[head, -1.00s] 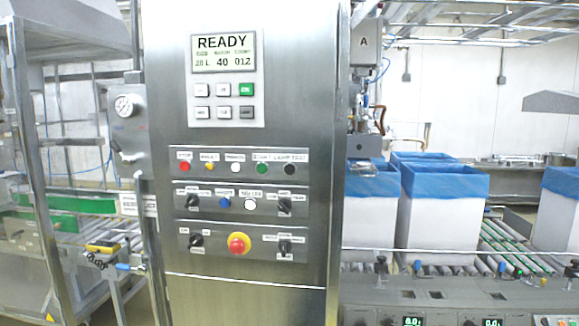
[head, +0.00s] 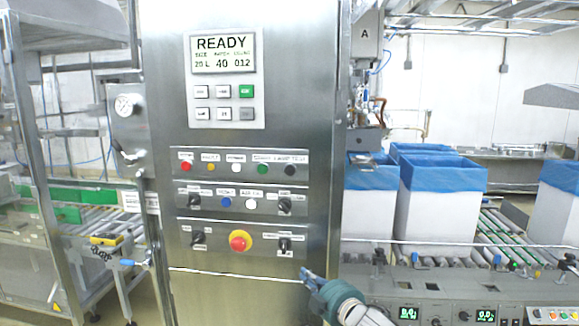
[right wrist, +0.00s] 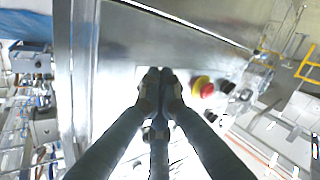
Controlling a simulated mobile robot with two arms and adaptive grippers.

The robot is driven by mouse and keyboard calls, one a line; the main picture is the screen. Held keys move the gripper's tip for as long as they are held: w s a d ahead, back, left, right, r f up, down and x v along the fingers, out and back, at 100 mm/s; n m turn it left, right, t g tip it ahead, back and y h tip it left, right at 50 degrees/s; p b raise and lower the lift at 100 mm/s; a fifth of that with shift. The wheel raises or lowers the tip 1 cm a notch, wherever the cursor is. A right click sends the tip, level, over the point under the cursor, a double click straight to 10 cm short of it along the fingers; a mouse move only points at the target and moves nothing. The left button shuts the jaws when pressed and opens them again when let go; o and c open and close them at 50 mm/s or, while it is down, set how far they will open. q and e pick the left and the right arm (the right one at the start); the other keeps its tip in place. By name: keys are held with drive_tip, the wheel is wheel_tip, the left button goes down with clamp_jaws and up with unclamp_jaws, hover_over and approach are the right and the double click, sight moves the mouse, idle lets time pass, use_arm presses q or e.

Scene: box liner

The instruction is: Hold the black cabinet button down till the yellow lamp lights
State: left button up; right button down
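The black cabinet button (head: 290,170) is at the right end of the top row on the steel cabinet (head: 245,300). The small yellow lamp (head: 211,167) is in the same row, near the left end. It looks dull amber, and I cannot tell for sure whether it is lit. My right gripper (head: 308,277) is low in front of the cabinet, well below the black button and apart from it. In the right wrist view its fingertips (right wrist: 157,74) are together with nothing between them. The black button cannot be made out there. My left gripper is not in view.
A red stop knob on a yellow base (head: 239,241) sticks out left of and above my right gripper. Black selector switches (head: 284,204) flank the lower rows. The display (head: 223,54) reads READY. Blue-lined boxes (head: 435,205) stand on rollers at right.

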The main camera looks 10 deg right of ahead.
sight(290, 170)
drive_tip(key=s+a+r+n+y+p, duration=0.1)
drive_tip(key=a+r+n, duration=0.1)
drive_tip(key=r, duration=0.7)
drive_tip(key=s+a+r+n+t+y+p, duration=0.1)
drive_tip(key=s+a+r+n+y, duration=0.1)
drive_tip(key=r, duration=0.7)
drive_tip(key=s+a+r+n+y+p, duration=0.1)
drive_tip(key=a+r, duration=0.2)
drive_tip(key=r, duration=0.6)
drive_tip(key=shift+s+r+n+t, duration=0.4)
drive_tip(key=shift+w+d+p, duration=0.45)
drive_tip(key=shift+w+p, duration=0.05)
drive_tip(key=shift+w, duration=0.9)
drive_tip(key=shift+w+d+p, duration=0.4)
drive_tip(key=shift+w+p, duration=0.05)
drive_tip(key=shift+w, duration=0.95)
drive_tip(key=shift+w+d+p, duration=0.45)
drive_tip(key=shift+w+p, duration=0.05)
drive_tip(key=shift+w, duration=0.9)
